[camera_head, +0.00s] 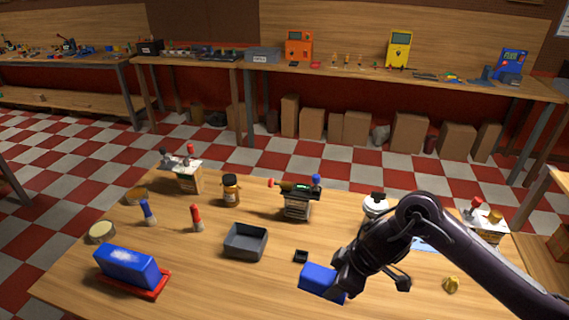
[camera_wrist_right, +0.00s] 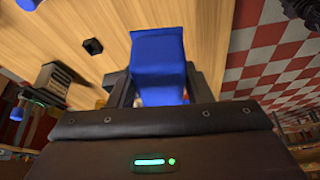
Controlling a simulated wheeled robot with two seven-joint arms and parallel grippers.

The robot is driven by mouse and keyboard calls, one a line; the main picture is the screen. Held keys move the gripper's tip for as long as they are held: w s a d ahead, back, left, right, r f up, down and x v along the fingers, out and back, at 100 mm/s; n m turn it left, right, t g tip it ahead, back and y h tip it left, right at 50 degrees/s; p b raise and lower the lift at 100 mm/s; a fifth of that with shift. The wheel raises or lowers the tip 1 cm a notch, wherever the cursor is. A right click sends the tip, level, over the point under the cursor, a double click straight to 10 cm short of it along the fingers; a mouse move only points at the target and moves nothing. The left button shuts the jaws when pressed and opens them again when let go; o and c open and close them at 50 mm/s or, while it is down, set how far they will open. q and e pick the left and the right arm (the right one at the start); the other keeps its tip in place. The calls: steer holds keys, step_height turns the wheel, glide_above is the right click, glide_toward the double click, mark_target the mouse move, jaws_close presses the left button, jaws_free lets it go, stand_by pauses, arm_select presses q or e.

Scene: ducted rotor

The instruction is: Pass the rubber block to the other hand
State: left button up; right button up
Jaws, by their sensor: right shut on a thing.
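The rubber block (camera_head: 320,281) is a plain blue block in the head view. It is held near the front of the table, right of the middle. My right gripper (camera_head: 341,281) comes in from the right and is shut on its right end. In the right wrist view the block (camera_wrist_right: 158,58) sits between the two dark fingers and sticks out beyond them. The fingers hide part of its sides. My left gripper is not in view.
On the table (camera_head: 210,272) are a grey open tray (camera_head: 246,242), a small black box (camera_head: 301,256), a blue block on a red base (camera_head: 131,269), a red bottle (camera_head: 196,218) and a brown jar (camera_head: 231,190). The front middle is clear.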

steer(key=m+b, duration=0.1)
steer(key=d+r+m+t+b, duration=0.1)
steer(key=m, duration=0.1)
steer(key=m+h+b, duration=0.1)
steer(key=shift+w+d+r+t, duration=0.15)
steer(key=shift+w+r+t, duration=0.15)
steer(key=shift+w+r, duration=0.1)
steer(key=shift+s+d+r+m+t+h+b, duration=0.2)
steer(key=shift+d+m+h+b, duration=0.45)
steer(key=shift+m, duration=0.8)
steer(key=shift+s+d+r+m+t+h+b, duration=0.15)
steer(key=shift+s+d+m+h+b, duration=0.15)
steer(key=shift+d+m+b, duration=0.75)
steer(key=shift+s+d+r+m+t+h+b, duration=0.2)
steer(key=shift+d+m+h+b, duration=0.55)
steer(key=shift+m, duration=1.15)
